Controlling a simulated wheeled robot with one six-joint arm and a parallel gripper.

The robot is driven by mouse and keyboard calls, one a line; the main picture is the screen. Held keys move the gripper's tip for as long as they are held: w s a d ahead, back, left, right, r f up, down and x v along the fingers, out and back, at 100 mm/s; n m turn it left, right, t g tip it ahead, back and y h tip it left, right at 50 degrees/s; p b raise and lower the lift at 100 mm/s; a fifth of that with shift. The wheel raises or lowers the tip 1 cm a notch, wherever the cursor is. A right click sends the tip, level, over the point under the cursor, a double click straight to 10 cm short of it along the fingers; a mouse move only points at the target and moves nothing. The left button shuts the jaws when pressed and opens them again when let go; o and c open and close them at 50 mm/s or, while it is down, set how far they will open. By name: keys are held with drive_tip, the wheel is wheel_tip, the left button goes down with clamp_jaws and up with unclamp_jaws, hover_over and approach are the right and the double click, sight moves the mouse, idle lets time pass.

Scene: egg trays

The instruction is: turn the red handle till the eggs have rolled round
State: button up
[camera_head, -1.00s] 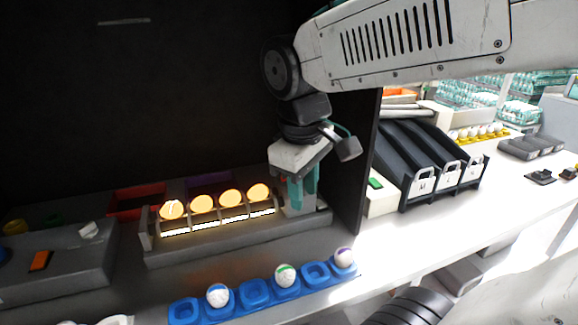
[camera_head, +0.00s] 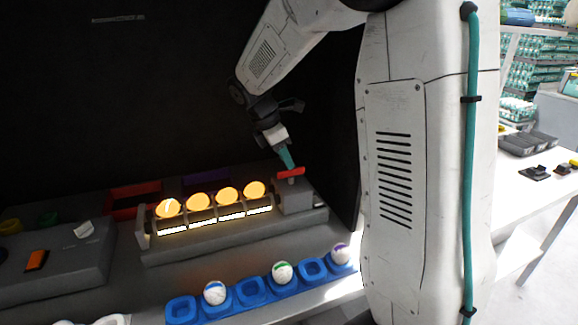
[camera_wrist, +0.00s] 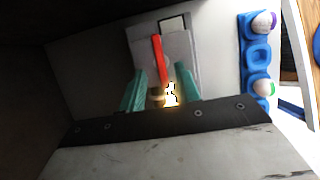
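The red handle (camera_head: 290,172) sits on top of the grey block at the right end of the candling stand. Several eggs (camera_head: 200,202) glow orange in a row on the lit rollers (camera_head: 202,217) left of it. My gripper (camera_head: 288,160) is just above and behind the handle, its teal fingers tilted down. In the wrist view the fingers (camera_wrist: 160,82) are apart, and the red handle (camera_wrist: 157,58) shows as a narrow bar between and beyond their tips. I cannot tell whether either finger touches it. A bright spot shows between the fingers.
A blue tray (camera_head: 248,292) with a few marked eggs lies in front of the stand. A dark wall panel (camera_head: 335,150) rises close on the right. A grey box with an orange switch (camera_head: 36,260) stands at left. A red bin (camera_head: 133,198) is behind.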

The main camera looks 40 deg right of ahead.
sight(291, 176)
drive_tip(key=shift+x, duration=1.8)
drive_tip(key=shift+c, duration=0.3)
clamp_jaws()
